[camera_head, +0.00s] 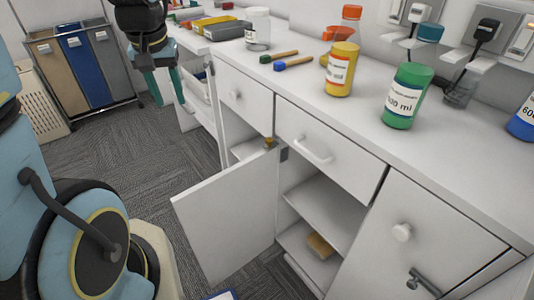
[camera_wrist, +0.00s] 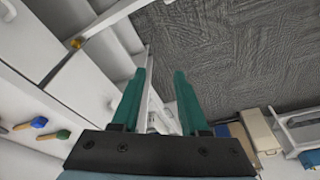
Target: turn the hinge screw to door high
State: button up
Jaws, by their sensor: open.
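A small brass-coloured screw piece (camera_head: 269,142) sits at the top corner of an open white cabinet door (camera_head: 225,215), beside a grey hinge part (camera_head: 284,154). The brass piece also shows in the wrist view (camera_wrist: 75,43), at the upper left. The door stands swung out from the cabinet, its panel low over the floor. My gripper (camera_head: 160,88) has two teal fingers pointing down, and is to the left of and above the hinge, clear of it. In the wrist view my gripper (camera_wrist: 163,75) is open, with nothing between the fingers.
The white counter (camera_head: 330,118) holds a yellow bottle (camera_head: 341,72), a green bottle (camera_head: 405,97), a clear jar (camera_head: 257,30) and brushes (camera_head: 295,61). Drawers and a closed door (camera_head: 390,260) front it. Bins (camera_head: 80,65) stand back left; the grey carpet (camera_head: 125,165) between is clear.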

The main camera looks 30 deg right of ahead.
jog(key=d+f+m+t+h+b, duration=0.1)
jog(key=d+f+b, duration=0.35)
jog(key=d, duration=0.25)
jog(key=d+f+m+b, duration=0.1)
jog(key=d+f+b, duration=0.2)
jog(key=d+b, duration=0.3)
jog(key=m+b, duration=0.1)
jog(key=b, duration=0.4)
send_near(269, 140)
jog(key=shift+h, duration=0.3)
jog(key=x, duration=0.5)
jog(key=b+x, duration=0.1)
jog(key=x, duration=0.2)
jog(key=shift+a+f, duration=0.1)
jog(key=shift+a, duration=0.15)
grip_shut()
